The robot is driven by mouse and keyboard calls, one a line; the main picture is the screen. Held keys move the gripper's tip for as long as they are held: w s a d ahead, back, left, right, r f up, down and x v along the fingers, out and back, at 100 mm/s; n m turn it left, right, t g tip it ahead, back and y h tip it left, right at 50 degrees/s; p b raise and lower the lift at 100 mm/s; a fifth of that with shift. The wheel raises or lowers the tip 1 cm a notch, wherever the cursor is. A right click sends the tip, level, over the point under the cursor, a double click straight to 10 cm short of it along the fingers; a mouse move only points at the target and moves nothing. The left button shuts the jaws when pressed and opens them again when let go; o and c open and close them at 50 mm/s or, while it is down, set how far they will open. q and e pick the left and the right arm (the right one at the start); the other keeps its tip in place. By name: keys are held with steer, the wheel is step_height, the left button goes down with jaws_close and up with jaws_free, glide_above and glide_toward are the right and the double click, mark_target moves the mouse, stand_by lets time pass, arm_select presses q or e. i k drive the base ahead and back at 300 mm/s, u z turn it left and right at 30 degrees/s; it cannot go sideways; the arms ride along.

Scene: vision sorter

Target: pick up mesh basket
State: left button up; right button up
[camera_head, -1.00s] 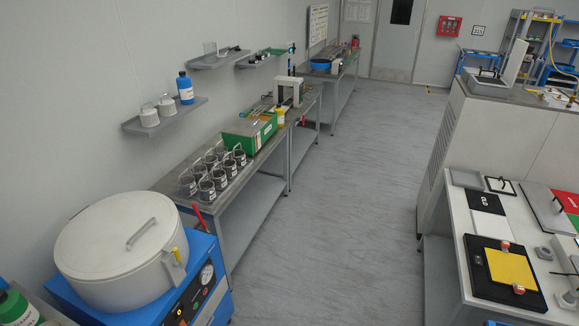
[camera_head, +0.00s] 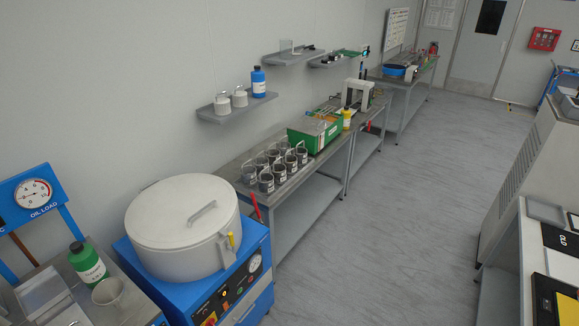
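Several small dark containers with thin upright handles and pale labels, which look like mesh baskets (camera_head: 266,182), stand grouped on the near end of the grey bench (camera_head: 317,163) along the left wall. They are upright and close together. They are too small in the picture to make out the mesh clearly. Neither of my grippers is in view.
A white lidded drum on a blue machine (camera_head: 190,270) stands in front of the bench. A green box (camera_head: 303,137) sits behind the baskets. A green bottle (camera_head: 88,262) and a beaker (camera_head: 110,295) are at lower left. The grey floor (camera_head: 400,210) is clear.

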mark_target(291, 161)
steer(key=z, duration=0.35)
steer(key=k, duration=0.5)
steer(key=z, duration=0.85)
steer(key=i, duration=1.8)
steer(key=u, duration=0.55)
steer(key=i, duration=1.4)
steer(key=u, duration=1.6)
steer(key=i, duration=0.95)
steer(key=u, duration=0.75)
